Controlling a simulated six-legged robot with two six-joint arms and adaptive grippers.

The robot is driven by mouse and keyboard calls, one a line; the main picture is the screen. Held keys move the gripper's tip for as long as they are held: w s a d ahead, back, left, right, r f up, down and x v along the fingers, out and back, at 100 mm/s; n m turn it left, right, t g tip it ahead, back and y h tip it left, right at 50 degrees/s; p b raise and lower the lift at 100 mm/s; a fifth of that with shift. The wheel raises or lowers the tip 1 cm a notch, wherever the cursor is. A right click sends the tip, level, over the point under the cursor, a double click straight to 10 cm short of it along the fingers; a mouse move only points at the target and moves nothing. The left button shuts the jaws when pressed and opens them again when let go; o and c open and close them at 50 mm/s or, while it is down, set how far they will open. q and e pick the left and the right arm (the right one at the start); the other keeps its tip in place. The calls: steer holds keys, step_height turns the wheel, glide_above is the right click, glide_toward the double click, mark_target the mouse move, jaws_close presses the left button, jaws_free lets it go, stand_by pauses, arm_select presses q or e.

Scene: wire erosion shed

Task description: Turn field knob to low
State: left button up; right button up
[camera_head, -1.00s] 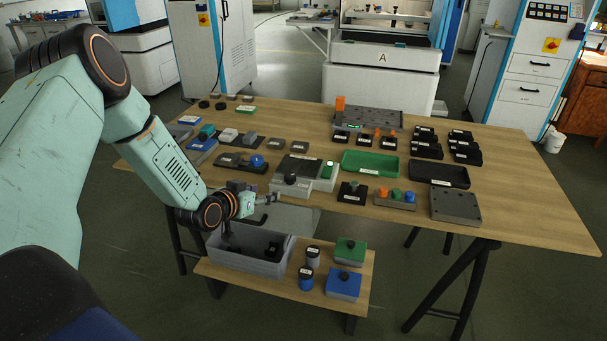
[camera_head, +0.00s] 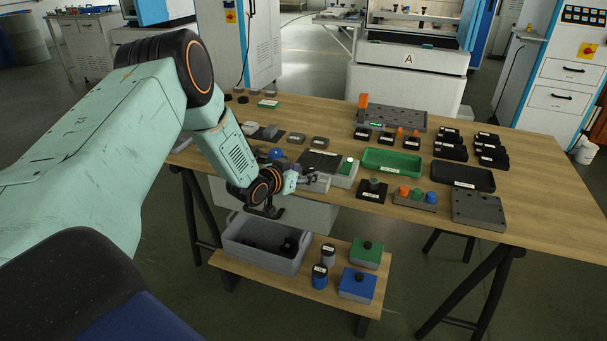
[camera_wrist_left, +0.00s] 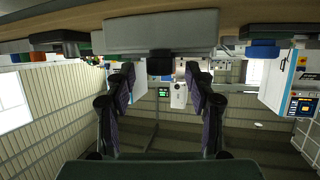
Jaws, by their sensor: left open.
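A grey control box (camera_head: 319,186) sits at the front edge of the wooden table, in front of a dark plate (camera_head: 318,161). My left gripper (camera_head: 311,178) is at this box, coming from the left, and hides most of its top in the head view. In the left wrist view, which is upside down, the grey box (camera_wrist_left: 160,32) fills the top middle. A black knob (camera_wrist_left: 160,63) stands on it, between the two open fingers of my left gripper (camera_wrist_left: 160,77). Finger contact with the knob cannot be told. The knob's setting is not readable. My right gripper is not in view.
A box with a green button (camera_head: 347,166) stands just right of the gripper. A green tray (camera_head: 392,161) and a small black block with a knob (camera_head: 373,189) lie further right. Below, a low shelf holds a grey bin (camera_head: 264,243) and several knobbed pieces.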

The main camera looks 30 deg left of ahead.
arm_select(q)
steer(key=shift+w+a+f, duration=0.15)
steer(key=shift+f, duration=0.05)
steer(key=shift+c, duration=0.3)
steer(key=shift+d+r, duration=0.15)
steer(key=shift+d, duration=0.05)
steer(key=c, duration=0.3)
steer(key=shift+a, duration=0.15)
steer(key=c, duration=0.4)
jaws_close()
